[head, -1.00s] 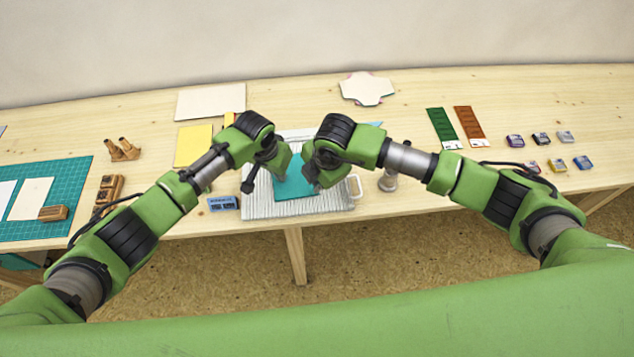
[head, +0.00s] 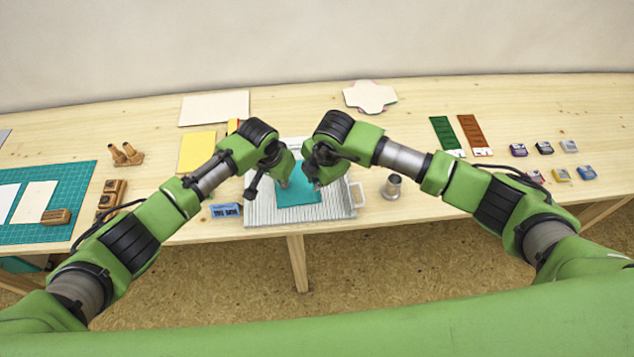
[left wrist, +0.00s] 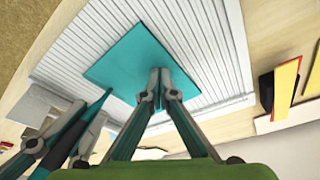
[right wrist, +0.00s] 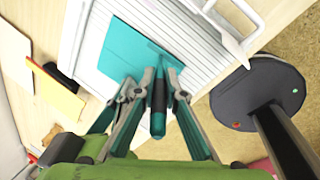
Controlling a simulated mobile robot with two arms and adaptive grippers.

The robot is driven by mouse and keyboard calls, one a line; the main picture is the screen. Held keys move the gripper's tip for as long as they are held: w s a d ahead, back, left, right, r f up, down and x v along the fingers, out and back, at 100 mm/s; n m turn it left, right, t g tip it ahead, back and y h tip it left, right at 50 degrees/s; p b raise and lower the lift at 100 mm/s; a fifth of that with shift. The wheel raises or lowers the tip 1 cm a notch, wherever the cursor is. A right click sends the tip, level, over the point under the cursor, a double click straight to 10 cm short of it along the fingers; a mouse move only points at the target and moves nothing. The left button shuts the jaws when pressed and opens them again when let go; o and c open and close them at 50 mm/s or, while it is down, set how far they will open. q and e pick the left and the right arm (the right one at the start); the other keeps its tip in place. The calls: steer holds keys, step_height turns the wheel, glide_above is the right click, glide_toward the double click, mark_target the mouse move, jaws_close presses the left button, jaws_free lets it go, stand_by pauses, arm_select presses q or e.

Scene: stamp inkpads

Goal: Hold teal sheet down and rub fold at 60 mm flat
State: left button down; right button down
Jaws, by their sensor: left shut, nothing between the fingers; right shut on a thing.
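The teal sheet (head: 300,195) lies on a pale ribbed board (head: 265,214). In the right wrist view the sheet (right wrist: 120,50) shows a narrow strip with a visible edge near the fingertips. My left gripper (head: 284,184) is shut and empty; in the left wrist view its fingertips (left wrist: 160,72) are at the sheet, seemingly touching it. My right gripper (head: 317,186) is shut on a slim dark teal tool (right wrist: 158,100) at the sheet's right part. The tool also shows in the left wrist view (left wrist: 72,138). Whether its tip touches the sheet is hidden.
The board has a white handle (head: 358,194) on its right. A grey metal cylinder (head: 392,187) stands beyond it. Yellow sheets (head: 197,153) lie behind left; several inkpads (head: 545,148) are far right.

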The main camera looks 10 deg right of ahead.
arm_select(q)
steer(key=shift+s+f, duration=0.15)
steer(key=shift+f, duration=0.1)
arm_select(e)
steer(key=shift+w+d+f, duration=0.2)
steer(key=shift+w+f, duration=0.05)
steer(key=shift+f, duration=0.2)
steer(key=shift+w, duration=1.15)
steer(key=shift+w+a, duration=0.1)
steer(key=shift+w, duration=0.8)
arm_select(q)
steer(key=shift+f, duration=0.1)
arm_select(e)
steer(key=shift+w+a+r, duration=0.15)
steer(key=shift+w, duration=0.85)
steer(key=shift+w, duration=0.15)
